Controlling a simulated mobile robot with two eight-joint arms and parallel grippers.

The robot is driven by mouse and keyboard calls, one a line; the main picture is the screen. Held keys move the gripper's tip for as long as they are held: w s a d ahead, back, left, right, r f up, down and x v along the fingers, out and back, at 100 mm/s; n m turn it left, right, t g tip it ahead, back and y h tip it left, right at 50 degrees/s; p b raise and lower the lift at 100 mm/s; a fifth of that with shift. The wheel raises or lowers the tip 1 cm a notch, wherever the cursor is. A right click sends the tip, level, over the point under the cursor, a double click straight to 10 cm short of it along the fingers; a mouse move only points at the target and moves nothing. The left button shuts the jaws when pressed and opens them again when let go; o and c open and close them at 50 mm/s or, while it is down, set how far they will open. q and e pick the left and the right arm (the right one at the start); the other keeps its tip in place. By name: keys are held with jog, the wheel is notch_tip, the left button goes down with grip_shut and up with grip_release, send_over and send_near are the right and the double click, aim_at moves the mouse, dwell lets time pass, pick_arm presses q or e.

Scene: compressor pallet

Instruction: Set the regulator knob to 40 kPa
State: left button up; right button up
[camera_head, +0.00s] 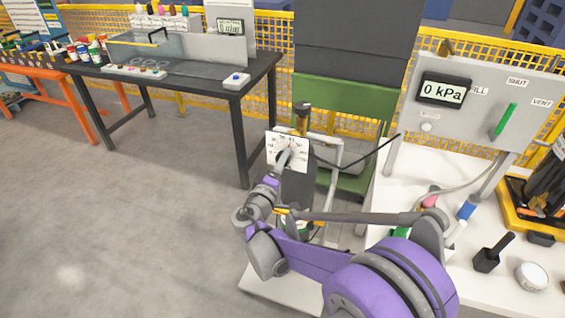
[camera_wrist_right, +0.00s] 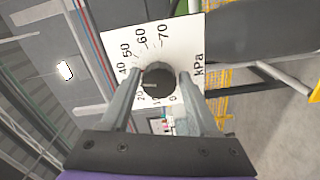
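The regulator knob (camera_wrist_right: 158,82) is round and black, in front of a white dial plate (camera_wrist_right: 183,40) marked in kPa. In the wrist view its light mark points left, to about between 20 and 40; the left finger hides part of the scale there. My right gripper (camera_wrist_right: 161,78) has one finger on each side of the knob and looks shut on it. In the head view this gripper (camera_head: 289,152) reaches the dial plate (camera_head: 273,149) from below and covers the knob. A display (camera_head: 444,91) on the grey panel reads 0 kPa. My left gripper is not in view.
A dark table (camera_head: 180,80) stands back left. The floor at left is clear.

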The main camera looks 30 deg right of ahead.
jog(key=shift+o, duration=1.1)
jog(key=shift+s+a, duration=0.1)
jog(key=v, duration=1)
jog(key=shift+s+a, duration=0.15)
jog(key=shift+s, duration=0.1)
